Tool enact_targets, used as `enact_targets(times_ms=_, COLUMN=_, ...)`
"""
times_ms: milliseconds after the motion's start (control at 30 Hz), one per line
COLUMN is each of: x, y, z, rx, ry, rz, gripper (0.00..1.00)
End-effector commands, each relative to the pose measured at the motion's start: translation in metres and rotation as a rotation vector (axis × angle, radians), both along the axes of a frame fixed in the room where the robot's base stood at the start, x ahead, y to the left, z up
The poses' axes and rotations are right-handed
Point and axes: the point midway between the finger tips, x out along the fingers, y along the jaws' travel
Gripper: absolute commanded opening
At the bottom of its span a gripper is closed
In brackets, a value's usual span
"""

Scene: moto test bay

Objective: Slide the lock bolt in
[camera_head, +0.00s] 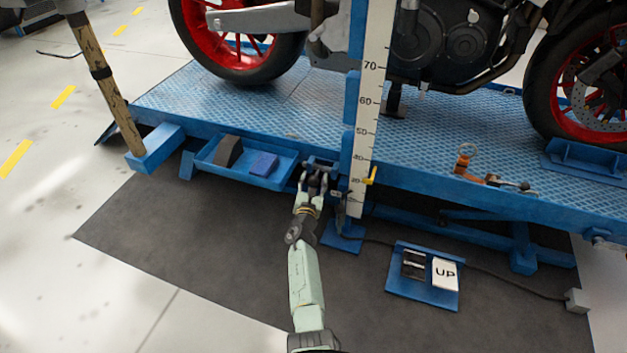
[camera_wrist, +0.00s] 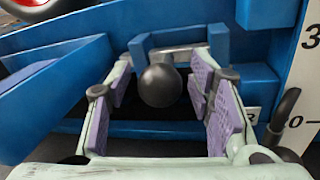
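The lock bolt (camera_wrist: 180,52) shows in the wrist view as a light grey bar in a blue bracket (camera_wrist: 140,48), with a round dark knob (camera_wrist: 160,85) towards me. My gripper (camera_head: 314,178) is at the lift's front edge in the head view, left of the height scale. Its two purple-padded fingers are spread, one on each side of the knob. A gap shows on the left; the knob looks closer to the right pad, and I cannot tell if they touch. In the head view my gripper mostly hides the bolt.
The blue lift platform (camera_head: 290,105) carries a motorcycle with red wheels. A blue tray (camera_head: 215,165) is left of my gripper. The white height scale (camera_head: 372,90) and a dark hooked handle (camera_wrist: 284,108) are close on the right. An "UP" pedal panel (camera_head: 425,290) lies on the floor.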

Motion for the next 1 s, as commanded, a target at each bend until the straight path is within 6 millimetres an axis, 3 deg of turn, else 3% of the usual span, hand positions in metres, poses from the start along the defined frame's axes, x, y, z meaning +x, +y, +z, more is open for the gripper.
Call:
enact_targets(times_ms=667, x=0.0000, y=0.0000, z=0.0000, rx=0.000, ry=0.000, rz=0.000, gripper=0.01)
enact_targets(times_ms=1000, x=0.0001, y=0.0000, z=0.0001, rx=0.001, ry=0.000, rz=0.000, gripper=0.00)
